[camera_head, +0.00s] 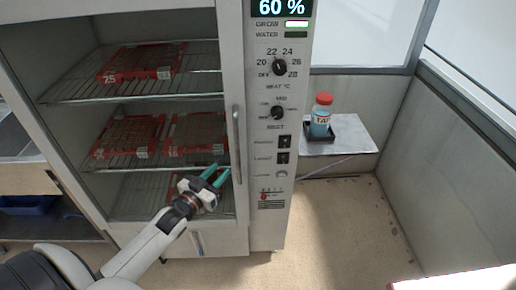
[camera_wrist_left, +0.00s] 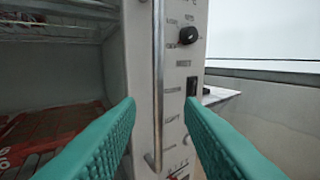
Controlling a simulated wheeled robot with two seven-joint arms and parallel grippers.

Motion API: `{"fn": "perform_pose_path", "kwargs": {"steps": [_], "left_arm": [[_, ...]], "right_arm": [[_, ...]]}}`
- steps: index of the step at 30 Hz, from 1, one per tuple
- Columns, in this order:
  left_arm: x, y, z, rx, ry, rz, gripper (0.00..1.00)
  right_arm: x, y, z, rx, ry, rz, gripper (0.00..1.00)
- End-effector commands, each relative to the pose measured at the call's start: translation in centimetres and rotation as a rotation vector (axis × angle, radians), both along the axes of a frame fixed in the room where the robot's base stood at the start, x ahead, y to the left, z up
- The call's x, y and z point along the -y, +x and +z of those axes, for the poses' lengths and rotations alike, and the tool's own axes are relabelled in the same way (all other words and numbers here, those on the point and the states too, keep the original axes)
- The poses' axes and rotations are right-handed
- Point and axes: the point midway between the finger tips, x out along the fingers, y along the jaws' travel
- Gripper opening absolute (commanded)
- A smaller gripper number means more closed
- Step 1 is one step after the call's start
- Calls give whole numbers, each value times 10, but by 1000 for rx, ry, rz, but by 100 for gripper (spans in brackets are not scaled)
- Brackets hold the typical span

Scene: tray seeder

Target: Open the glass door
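The glass door (camera_head: 238,190) fronts a tall white cabinet and appears shut; wire shelves show through it. Its vertical metal handle (camera_head: 237,145) is on the right edge of the door, beside the control panel. My left gripper (camera_head: 218,172), with teal fingers, is in front of the door, just left of the lower part of the handle. It is open and empty. In the left wrist view the handle (camera_wrist_left: 158,80) stands upright between the two spread fingers (camera_wrist_left: 160,110), seemingly ahead of the tips; I cannot tell the exact gap. My right gripper is not in view.
Red trays (camera_head: 130,62) lie on the wire shelves. The control panel (camera_head: 279,90) has black knobs and switches. A red-capped bottle (camera_head: 321,115) stands in a black holder on a small side table (camera_head: 345,130). A grey partition (camera_head: 440,140) is at the right. The floor (camera_head: 340,220) before the panel is clear.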

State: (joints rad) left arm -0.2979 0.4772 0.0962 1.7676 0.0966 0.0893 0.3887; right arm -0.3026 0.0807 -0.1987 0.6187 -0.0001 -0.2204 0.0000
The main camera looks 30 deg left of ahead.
Motion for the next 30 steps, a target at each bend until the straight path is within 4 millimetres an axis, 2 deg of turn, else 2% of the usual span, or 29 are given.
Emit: {"fn": "perform_pose_path", "kwargs": {"steps": [6, 12, 16, 21, 30], "left_arm": [[1, 37, 2, 1, 0, 1, 34], [3, 76, 1, -1, 1, 1, 34], [4, 96, 0, -2, 1, 1, 34], [5, 110, -1, -2, 0, 1, 34], [5, 113, -2, -4, 1, 0, 34]], "right_arm": [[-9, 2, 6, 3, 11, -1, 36], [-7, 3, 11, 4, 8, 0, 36], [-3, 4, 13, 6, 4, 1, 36], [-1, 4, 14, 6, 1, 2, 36], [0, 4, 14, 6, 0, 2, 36]]}}
